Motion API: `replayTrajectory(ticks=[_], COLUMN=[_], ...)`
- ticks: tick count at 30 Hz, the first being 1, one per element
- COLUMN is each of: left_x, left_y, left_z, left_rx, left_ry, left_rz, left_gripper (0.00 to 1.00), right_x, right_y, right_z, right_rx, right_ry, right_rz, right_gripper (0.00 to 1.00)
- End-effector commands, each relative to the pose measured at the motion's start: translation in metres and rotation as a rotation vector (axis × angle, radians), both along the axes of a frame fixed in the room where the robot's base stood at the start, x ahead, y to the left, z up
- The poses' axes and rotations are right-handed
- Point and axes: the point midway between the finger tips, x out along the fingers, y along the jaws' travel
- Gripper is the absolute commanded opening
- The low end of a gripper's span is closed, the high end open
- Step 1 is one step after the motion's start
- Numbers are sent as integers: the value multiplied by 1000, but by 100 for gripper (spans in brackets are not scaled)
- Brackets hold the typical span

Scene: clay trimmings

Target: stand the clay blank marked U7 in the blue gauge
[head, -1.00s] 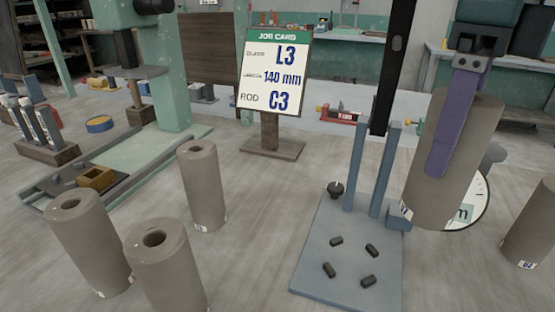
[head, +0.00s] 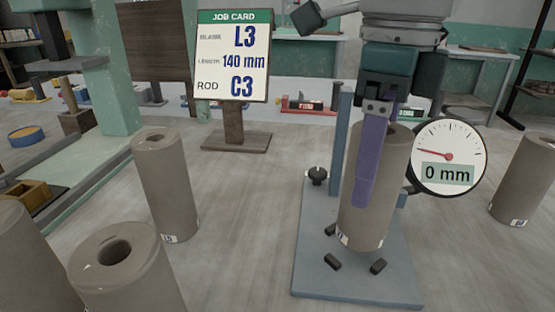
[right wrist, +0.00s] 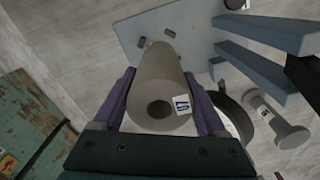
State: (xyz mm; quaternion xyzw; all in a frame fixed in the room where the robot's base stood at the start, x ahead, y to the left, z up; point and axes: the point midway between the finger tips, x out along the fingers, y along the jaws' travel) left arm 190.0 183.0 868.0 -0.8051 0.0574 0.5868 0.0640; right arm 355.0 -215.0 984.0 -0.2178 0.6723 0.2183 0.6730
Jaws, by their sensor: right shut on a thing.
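My right gripper (head: 366,190) is shut on a grey-brown clay blank (head: 392,185), a hollow cylinder held nearly upright. One purple finger lies along its near side. In the right wrist view the blank (right wrist: 160,75) sits between both fingers, its hole facing the camera; its turned label seems to read U7. The blue gauge (head: 315,272) has a flat base with short dark pegs, blue posts and a dial (head: 450,150) reading 0 mm. The blank's lower end is over the base among the pegs; I cannot tell whether it touches. My left gripper is not in view.
Other clay blanks stand on the bench: one left of centre (head: 165,190), two at front left (head: 130,275) (head: 22,260), one at far right (head: 525,185). A job card (head: 232,60) stands behind. Clear bench lies left of the gauge.

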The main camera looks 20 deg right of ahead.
Motion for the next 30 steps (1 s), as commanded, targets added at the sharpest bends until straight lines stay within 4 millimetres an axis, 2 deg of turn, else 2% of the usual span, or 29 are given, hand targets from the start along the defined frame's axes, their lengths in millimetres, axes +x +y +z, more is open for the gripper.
replayTrajectory(ticks=[1, 5, 17, 18, 24, 30], left_x=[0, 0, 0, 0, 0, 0], left_y=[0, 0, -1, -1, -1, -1], left_z=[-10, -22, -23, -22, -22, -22], left_rx=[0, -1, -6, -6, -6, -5], left_ry=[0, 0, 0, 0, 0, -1], left_rz=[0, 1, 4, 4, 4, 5], left_gripper=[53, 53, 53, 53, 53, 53], right_x=[-1, -5, -5, -6, -6, -6], right_y=[0, 0, 0, -1, -1, -1], right_z=[-12, -29, -32, -32, -32, -31], right_rx=[-1, 0, 0, -1, -1, -1], right_ry=[1, -1, -1, 0, 1, 1], right_rz=[0, 0, 0, 0, 0, 0], right_gripper=[0, 0, 0, 78, 100, 100])
